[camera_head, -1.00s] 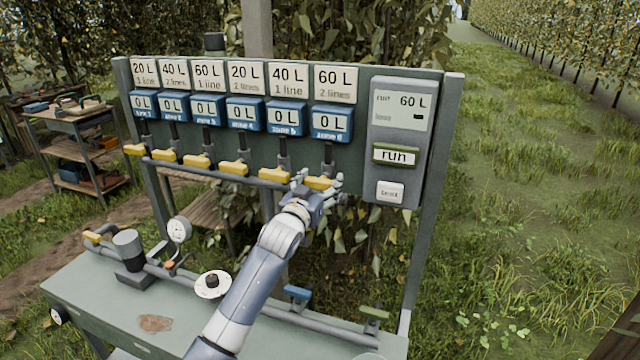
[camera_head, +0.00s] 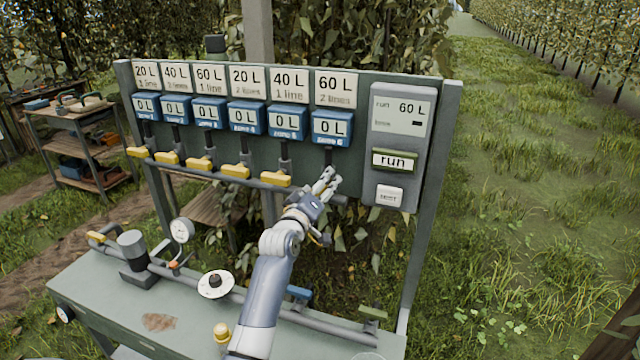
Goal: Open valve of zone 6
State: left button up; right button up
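The zone 6 valve is the rightmost of the row, below the blue zone 6 meter (camera_head: 332,127) that reads 0 L. Its yellow handle is mostly hidden by my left gripper (camera_head: 328,180); only a little yellow shows at the fingers. The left gripper is at this valve, with its fingers pointing up and to the right. Whether they are closed on the handle is not clear. The other yellow handles, such as the zone 5 handle (camera_head: 276,179), lie crosswise under their meters. My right gripper is not in view.
A grey control box (camera_head: 398,150) with a run panel (camera_head: 395,160) is right of the valves. A shelf cart (camera_head: 75,150) stands at left; grass is open at right.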

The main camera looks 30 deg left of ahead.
pick_arm(q)
jog(key=n+p, duration=0.1)
jog(key=n, duration=0.3)
jog(key=shift+r+n+p, duration=0.1)
jog(key=shift+n+p, duration=0.2)
jog(key=shift+p, duration=0.1)
jog(key=shift+n+p, duration=0.65)
jog(key=shift+n, duration=1.25)
jog(key=o, duration=1.1)
jog(key=shift+a, duration=0.1)
jog(key=shift+c, duration=0.2)
jog(key=shift+s+d+f, duration=0.2)
jog(key=shift+s+f, duration=0.05)
jog(key=shift+s, duration=0.3)
jog(key=v, duration=1.1)
